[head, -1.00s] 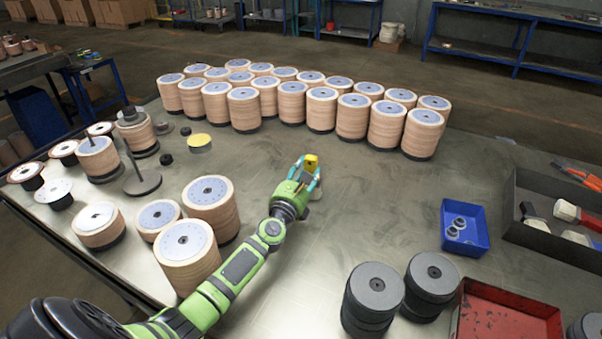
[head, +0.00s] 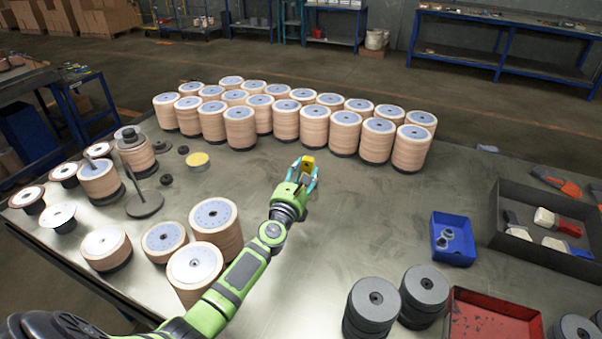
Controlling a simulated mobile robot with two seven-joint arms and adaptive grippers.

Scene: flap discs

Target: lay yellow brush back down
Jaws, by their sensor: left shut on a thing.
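The yellow brush (head: 308,163) is a small yellow block at the tip of my left gripper (head: 306,177), in the middle of the head view. The gripper, with light-blue fingers, is shut on it. The lower part of the brush is hidden by the gripper, and I cannot tell whether it touches the metal table (head: 340,235). My right gripper does not show.
Many stacks of tan flap discs (head: 240,128) stand behind the gripper, and more stacks (head: 214,222) stand to its left. A blue bin (head: 468,256), a dark tray (head: 545,252) with brushes, a red tray (head: 495,322) and grey disc stacks (head: 372,305) are at right. Bare table lies right of the gripper.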

